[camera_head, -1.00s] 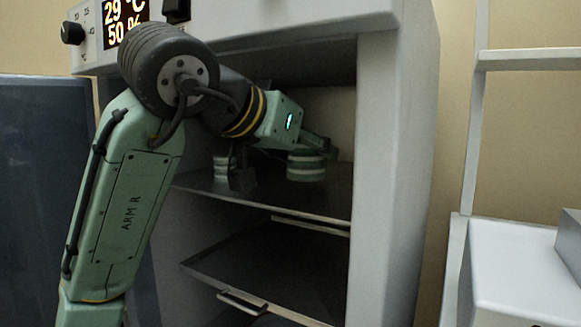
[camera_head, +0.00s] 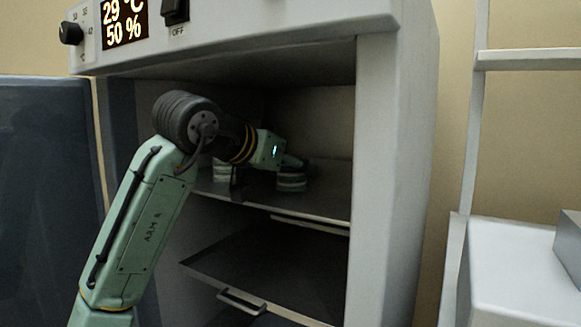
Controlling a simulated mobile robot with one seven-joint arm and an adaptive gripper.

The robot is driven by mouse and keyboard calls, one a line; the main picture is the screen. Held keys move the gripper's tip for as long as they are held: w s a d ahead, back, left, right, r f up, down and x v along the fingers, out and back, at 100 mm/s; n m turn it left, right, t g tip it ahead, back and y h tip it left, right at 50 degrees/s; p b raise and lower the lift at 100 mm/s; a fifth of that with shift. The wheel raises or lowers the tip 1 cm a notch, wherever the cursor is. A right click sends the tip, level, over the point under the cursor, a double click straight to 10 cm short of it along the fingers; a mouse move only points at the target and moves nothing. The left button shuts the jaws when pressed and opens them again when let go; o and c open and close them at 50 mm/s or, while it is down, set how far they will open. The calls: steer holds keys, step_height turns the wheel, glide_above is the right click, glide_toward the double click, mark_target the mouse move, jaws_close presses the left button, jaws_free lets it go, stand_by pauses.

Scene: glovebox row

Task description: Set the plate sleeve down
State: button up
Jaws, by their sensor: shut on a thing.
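My gripper (camera_head: 293,163) reaches in from the left and is shut on the top of the sleeve. Its fingers are small and partly hidden at this distance. The sleeve looks upright. Its bottom is very close to the shelf surface, but I cannot tell whether it touches.
A second pale banded stack (camera_head: 223,172) stands on the upper shelf to the left, partly behind my arm. A lower shelf (camera_head: 270,265) with a front handle is empty where visible. The cabinet's right wall (camera_head: 385,190) bounds the opening. The upper shelf's right end is clear.

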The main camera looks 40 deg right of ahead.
steer(key=shift+f, duration=0.2)
steer(key=o, duration=1.2)
steer(key=shift+o, duration=0.2)
steer(key=shift+r, duration=0.15)
steer(key=shift+a+r, duration=0.2)
steer(key=v, duration=1.1)
steer(key=shift+s+a, duration=0.15)
steer(key=shift+a, duration=0.15)
